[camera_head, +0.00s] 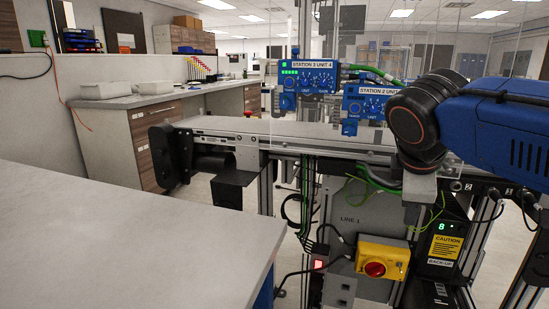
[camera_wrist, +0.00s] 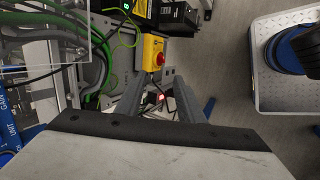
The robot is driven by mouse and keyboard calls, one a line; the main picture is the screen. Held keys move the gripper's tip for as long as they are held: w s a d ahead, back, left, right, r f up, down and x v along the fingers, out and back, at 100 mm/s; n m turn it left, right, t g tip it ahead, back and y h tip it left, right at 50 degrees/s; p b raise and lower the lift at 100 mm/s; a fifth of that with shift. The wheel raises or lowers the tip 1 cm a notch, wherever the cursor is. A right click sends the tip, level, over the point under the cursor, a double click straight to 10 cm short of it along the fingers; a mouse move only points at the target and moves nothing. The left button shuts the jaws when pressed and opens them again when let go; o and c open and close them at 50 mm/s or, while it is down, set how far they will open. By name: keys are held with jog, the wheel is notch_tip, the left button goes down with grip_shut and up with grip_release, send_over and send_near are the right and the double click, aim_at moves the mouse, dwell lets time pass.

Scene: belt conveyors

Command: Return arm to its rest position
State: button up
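My arm (camera_head: 500,125) reaches in from the right in the head view, with its dark joint in front of the conveyor (camera_head: 300,137). My gripper (camera_wrist: 157,80) shows in the wrist view as two grey fingers pointing away from the camera. They stand apart with a gap between them. I see nothing held; the floor, cables and a small red light show through the gap. In the head view the fingers cannot be made out.
A yellow box with a red button (camera_head: 382,257) is mounted under the conveyor; it also shows beyond the fingers in the wrist view (camera_wrist: 152,50). Blue control units (camera_head: 308,77) stand above the belt. A grey table (camera_head: 120,240) fills the lower left. Cables hang below the conveyor.

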jog(key=s+f+m+y, duration=0.1)
jog(key=s+f+m, duration=0.5)
jog(key=f, duration=0.3)
jog(key=s+f+m+y, duration=0.2)
jog(key=s+f+m, duration=0.3)
jog(key=f, duration=0.5)
jog(key=shift+s+d+f+m+g+y, duration=0.3)
jog(key=shift+s+d+m, duration=0.15)
jog(key=shift+m, duration=0.75)
